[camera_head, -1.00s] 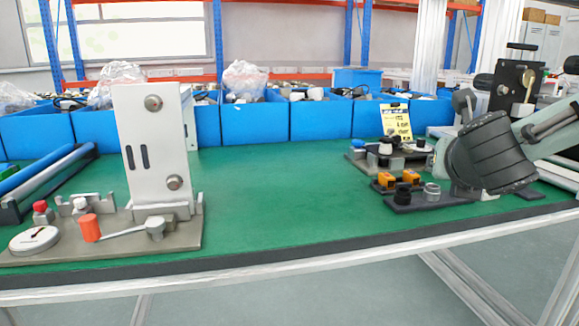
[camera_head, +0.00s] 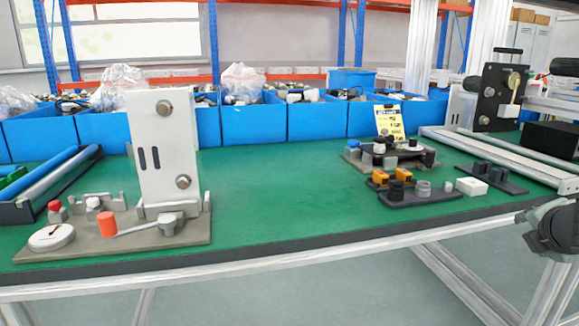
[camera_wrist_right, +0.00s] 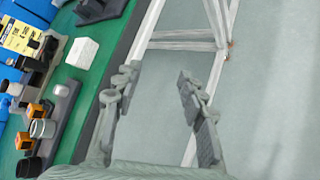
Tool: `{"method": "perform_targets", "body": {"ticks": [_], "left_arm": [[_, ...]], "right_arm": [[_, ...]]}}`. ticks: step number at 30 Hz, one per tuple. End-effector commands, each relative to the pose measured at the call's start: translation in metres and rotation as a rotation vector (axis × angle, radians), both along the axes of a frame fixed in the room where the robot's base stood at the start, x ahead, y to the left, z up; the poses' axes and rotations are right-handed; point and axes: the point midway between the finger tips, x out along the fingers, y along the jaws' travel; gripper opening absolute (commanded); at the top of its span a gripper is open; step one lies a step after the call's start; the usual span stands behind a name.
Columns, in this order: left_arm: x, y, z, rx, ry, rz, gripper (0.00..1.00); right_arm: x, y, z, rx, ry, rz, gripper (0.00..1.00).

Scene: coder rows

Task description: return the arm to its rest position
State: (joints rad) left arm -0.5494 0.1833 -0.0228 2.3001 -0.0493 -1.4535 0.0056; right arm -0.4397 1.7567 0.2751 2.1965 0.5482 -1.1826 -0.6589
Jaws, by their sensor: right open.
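My right gripper (camera_wrist_right: 155,95) is open and empty in the right wrist view. Its two grey fingers are spread, with only the pale floor and the table's metal frame behind them. In the head view only a dark grey part of my right arm (camera_head: 553,228) shows at the right edge, in front of the table's front edge and apart from the things on the table. My left gripper is not in either view.
The green table (camera_head: 290,190) holds a white-plate fixture (camera_head: 162,125) at left. A small fixture with orange blocks (camera_head: 415,187) and a white block (camera_head: 471,186) stand at right. Blue bins (camera_head: 317,119) line the back. The table's middle is clear.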

Motion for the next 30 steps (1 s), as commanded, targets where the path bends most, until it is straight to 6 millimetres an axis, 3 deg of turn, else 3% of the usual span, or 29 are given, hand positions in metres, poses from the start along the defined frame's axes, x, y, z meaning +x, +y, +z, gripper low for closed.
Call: {"method": "perform_targets", "body": {"ticks": [1,5,8,11,15,18,21,25,30], "left_arm": [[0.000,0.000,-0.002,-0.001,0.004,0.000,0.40],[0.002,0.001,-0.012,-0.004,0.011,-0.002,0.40],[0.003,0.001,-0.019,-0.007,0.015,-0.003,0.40],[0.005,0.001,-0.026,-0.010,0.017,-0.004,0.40],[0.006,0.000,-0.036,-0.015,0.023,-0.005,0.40],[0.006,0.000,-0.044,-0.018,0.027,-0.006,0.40],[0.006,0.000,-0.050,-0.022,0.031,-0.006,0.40],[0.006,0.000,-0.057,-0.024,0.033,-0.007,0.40],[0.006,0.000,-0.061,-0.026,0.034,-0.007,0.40]], "right_arm": [[-0.013,-0.015,-0.028,0.093,-0.011,-0.073,0.41],[-0.047,-0.037,-0.098,0.297,-0.046,-0.260,0.41],[-0.077,-0.039,-0.156,0.447,-0.064,-0.406,0.41],[-0.109,-0.025,-0.214,0.591,-0.074,-0.553,0.41],[-0.154,0.017,-0.289,0.781,-0.078,-0.764,0.41],[-0.183,0.063,-0.335,0.907,-0.073,-0.913,0.41],[-0.205,0.113,-0.367,1.014,-0.066,-1.044,0.41],[-0.224,0.167,-0.390,1.110,-0.054,-1.170,0.41],[-0.233,0.200,-0.400,1.162,-0.049,-1.245,0.41]]}}
